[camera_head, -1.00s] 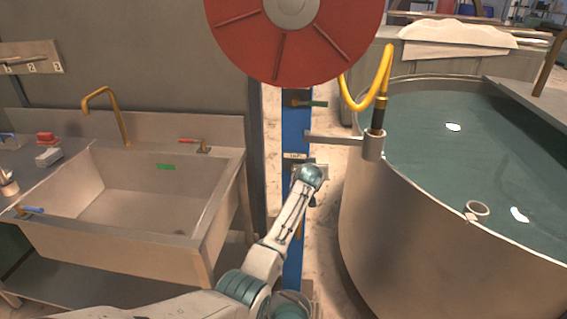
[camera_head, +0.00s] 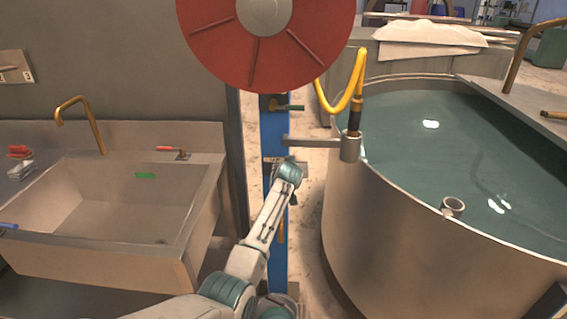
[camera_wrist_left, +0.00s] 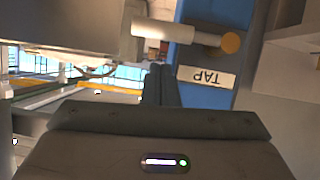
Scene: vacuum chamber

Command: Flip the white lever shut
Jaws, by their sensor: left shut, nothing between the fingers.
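The white lever (camera_wrist_left: 165,30) shows in the left wrist view as a pale cylindrical handle on a shaft with a brass end (camera_wrist_left: 231,43), in front of the blue post. A plate reading TAP (camera_wrist_left: 206,77) is beside it, upside down in this view. My left gripper (camera_wrist_left: 160,72) is shut and empty, its fingertips close to the handle; I cannot tell whether they touch. In the head view my left wrist is in front of the blue post (camera_head: 274,135), and the lever and fingers are hidden behind it. My right gripper is not in view.
A sink (camera_head: 110,205) with a red-handled tap (camera_head: 170,149) stands at left. A large water-filled tank (camera_head: 400,230) is close on the right. A red disc (camera_head: 215,45) is above the post.

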